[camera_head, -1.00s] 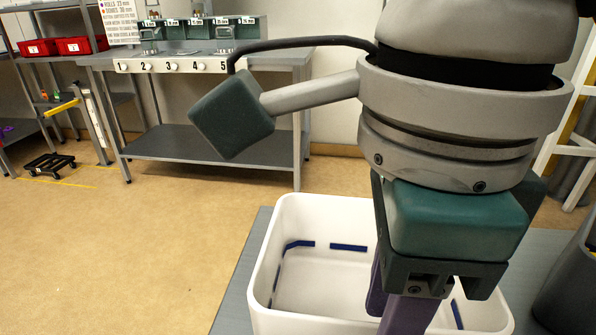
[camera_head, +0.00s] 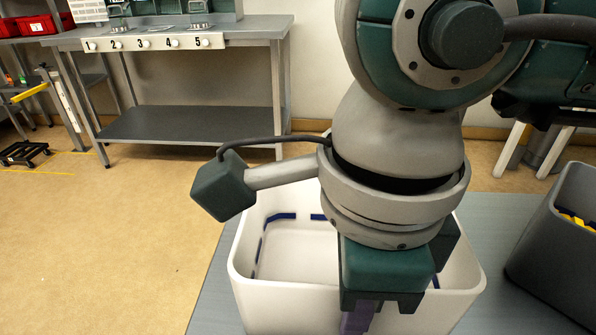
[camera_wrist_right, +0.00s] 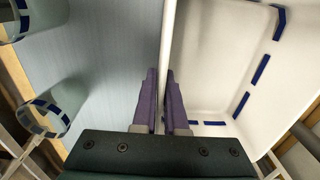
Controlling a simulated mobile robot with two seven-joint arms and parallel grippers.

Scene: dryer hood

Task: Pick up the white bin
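The white bin (camera_head: 240,272) stands on a grey table in the lower middle of the head view. It is open at the top, with blue strips along its inside. My right gripper (camera_head: 358,318) points down at the bin's near wall, and the arm hides part of the bin. In the right wrist view my right gripper (camera_wrist_right: 163,100) has its purple fingers on both sides of the bin's thin wall (camera_wrist_right: 167,40). They look closed on it, with almost no gap. The bin looks upright. My left gripper is in neither current view.
A dark grey bin (camera_head: 555,250) with yellow items stands at the right on the grey table (camera_head: 208,300). A workbench (camera_head: 190,120) with numbered places stands at the back. Red bins (camera_head: 38,26) sit on a shelf at the far left.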

